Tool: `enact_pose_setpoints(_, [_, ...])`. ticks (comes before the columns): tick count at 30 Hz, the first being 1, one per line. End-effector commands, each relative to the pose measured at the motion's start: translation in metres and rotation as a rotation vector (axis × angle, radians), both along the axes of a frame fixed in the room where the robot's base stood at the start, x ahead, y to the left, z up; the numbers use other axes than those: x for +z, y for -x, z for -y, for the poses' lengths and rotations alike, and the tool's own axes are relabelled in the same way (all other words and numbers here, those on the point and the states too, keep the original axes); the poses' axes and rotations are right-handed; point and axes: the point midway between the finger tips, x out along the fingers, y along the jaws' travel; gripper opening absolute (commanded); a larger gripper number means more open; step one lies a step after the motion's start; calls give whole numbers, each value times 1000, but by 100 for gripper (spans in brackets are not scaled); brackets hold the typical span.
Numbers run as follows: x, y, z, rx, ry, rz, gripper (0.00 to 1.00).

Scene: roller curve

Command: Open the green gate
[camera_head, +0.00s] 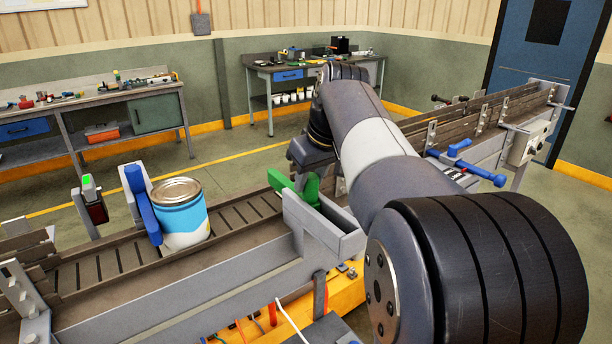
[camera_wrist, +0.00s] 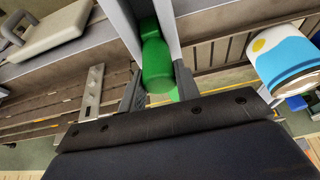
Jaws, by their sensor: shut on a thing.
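The green gate (camera_head: 307,188) stands across the roller conveyor (camera_head: 228,213), just left of my arm in the head view. Its thick green handle (camera_wrist: 156,58) shows in the wrist view between two grey metal rails. My gripper (camera_wrist: 160,88) has one finger on each side of the green handle and is shut on it. In the head view my wrist hides the fingers and part of the gate. A can (camera_head: 181,212) with a blue and white label stands upright on the rollers left of the gate; it also shows at the right of the wrist view (camera_wrist: 285,55).
A blue gate (camera_head: 142,203) stands beside the can. A blue handle (camera_head: 465,165) sits on the conveyor section right of my arm. A signal post with a green light (camera_head: 88,187) stands behind the left section. Workbenches line the walls behind open floor.

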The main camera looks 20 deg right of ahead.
Motion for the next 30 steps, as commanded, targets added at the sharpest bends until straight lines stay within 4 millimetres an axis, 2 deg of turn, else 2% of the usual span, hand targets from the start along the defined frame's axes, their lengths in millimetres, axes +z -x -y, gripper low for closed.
enact_pose_setpoints(6, [-1,51,11,-5,2,1,0])
enact_pose_setpoints(12, [0,87,18,-5,2,1,0])
enact_pose_setpoints(17, [0,98,19,-2,2,-1,0])
enact_pose_setpoints(25, [0,99,19,0,2,-5,0])
enact_pose_setpoints(26, [-1,99,19,0,2,-6,32])
enact_pose_setpoints(30, [0,99,19,0,2,-4,43])
